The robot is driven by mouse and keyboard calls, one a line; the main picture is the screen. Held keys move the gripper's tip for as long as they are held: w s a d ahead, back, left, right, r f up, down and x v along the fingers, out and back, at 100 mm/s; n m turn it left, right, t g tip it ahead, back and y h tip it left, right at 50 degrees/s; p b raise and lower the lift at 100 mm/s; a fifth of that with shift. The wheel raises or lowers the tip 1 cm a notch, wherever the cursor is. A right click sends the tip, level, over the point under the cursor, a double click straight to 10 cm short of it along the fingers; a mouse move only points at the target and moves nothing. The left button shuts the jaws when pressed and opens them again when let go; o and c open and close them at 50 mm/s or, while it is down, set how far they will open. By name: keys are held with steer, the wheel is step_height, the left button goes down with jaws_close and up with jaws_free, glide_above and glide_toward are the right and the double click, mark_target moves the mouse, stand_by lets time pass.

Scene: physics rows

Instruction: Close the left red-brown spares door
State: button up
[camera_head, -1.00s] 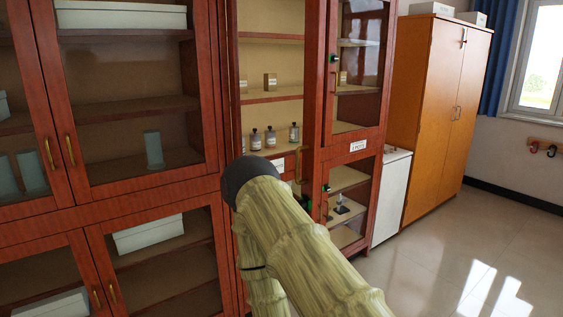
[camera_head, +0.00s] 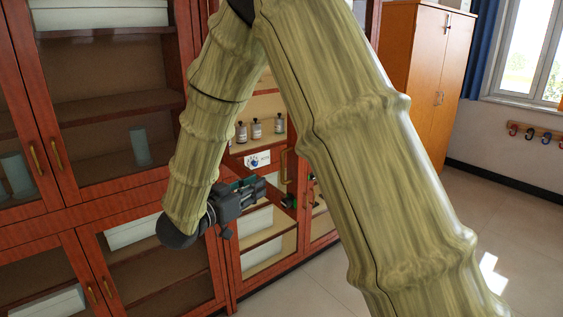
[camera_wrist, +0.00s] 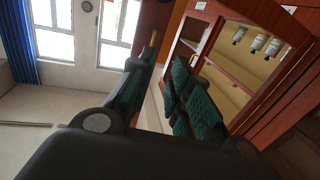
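The red-brown spares door (camera_head: 301,180) stands open, seen nearly edge-on, with a brass handle (camera_head: 284,166). A brass handle also shows in the wrist view (camera_wrist: 153,46), just past the fingers. My gripper (camera_head: 276,193) is in front of the open bay, low and close to the door's handle side. In the wrist view my gripper (camera_wrist: 155,95) has its dark green-padded fingers apart, with a reddish-brown panel seen between or behind them. I cannot tell whether they touch the door. My arm hides much of the door and the bay's upper part.
Several bottles (camera_head: 255,129) stand on a shelf in the open bay, above a white label (camera_head: 257,160). Closed glass doors (camera_head: 120,100) fill the left. An orange-brown cabinet (camera_head: 425,80) stands at the right. The floor (camera_head: 470,215) there is clear.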

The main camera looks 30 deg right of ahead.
mark_target(283, 179)
steer(key=shift+m+g, duration=0.4)
steer(key=shift+m, duration=0.1)
steer(key=d+r+p, duration=0.1)
steer(key=d, duration=0.2)
steer(key=w+d+r+p, duration=0.1)
steer(key=d, duration=0.3)
steer(key=d+p, duration=0.1)
steer(key=d, duration=0.2)
steer(key=shift+w+d+r+p, duration=0.2)
steer(key=shift+w+r+p, duration=0.1)
steer(key=shift+w+r, duration=0.1)
steer(key=shift+c, duration=0.3)
jaws_close()
